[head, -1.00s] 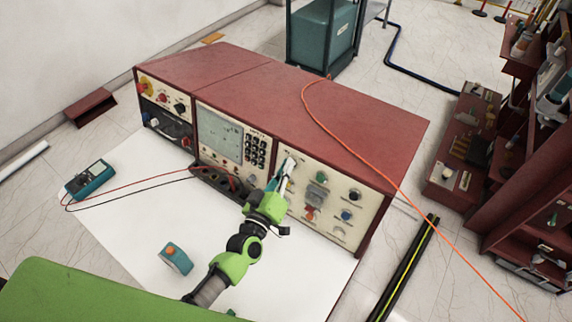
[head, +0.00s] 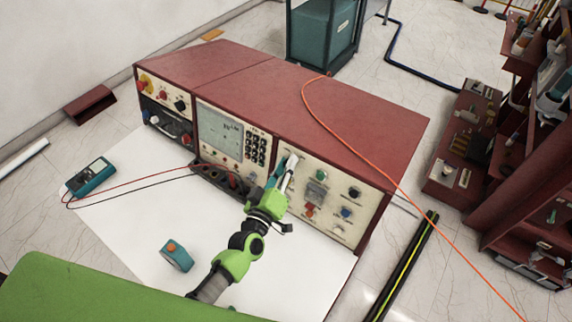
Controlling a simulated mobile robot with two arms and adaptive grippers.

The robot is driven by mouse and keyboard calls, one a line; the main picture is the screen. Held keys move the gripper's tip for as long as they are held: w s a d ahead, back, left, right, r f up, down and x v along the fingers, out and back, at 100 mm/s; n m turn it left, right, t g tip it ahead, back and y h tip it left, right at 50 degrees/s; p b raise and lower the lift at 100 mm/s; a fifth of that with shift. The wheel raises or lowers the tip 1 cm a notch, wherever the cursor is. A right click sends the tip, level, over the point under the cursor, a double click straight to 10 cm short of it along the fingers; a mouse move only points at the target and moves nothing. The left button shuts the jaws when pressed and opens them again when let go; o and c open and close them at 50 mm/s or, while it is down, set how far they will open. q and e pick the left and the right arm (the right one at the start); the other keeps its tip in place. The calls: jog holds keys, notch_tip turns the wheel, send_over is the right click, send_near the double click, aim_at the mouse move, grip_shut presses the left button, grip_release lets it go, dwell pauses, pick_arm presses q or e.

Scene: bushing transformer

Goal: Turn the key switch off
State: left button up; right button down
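The dark red control cabinet (head: 345,120) stands in the middle of the head view, with its cream panels facing me. The right panel (head: 342,233) carries several knobs and buttons. My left gripper (head: 288,163) is against or just in front of this panel's upper left part. Its fingers and the arm hide what is behind them, so I cannot make out the key switch or whether the fingers hold it. My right gripper is not in view.
A teal meter (head: 91,177) with red and black leads lies on the white surface (head: 120,235) at left. A small teal box with an orange button (head: 177,256) stands nearer. An orange cable (head: 350,150) crosses the cabinet top. Shelves (head: 510,190) stand at right.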

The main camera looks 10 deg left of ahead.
pick_arm(q)
jog(key=shift+s, duration=0.1)
jog(key=s+a, duration=0.2)
jog(key=s, duration=0.9)
jog(key=shift+s, duration=0.35)
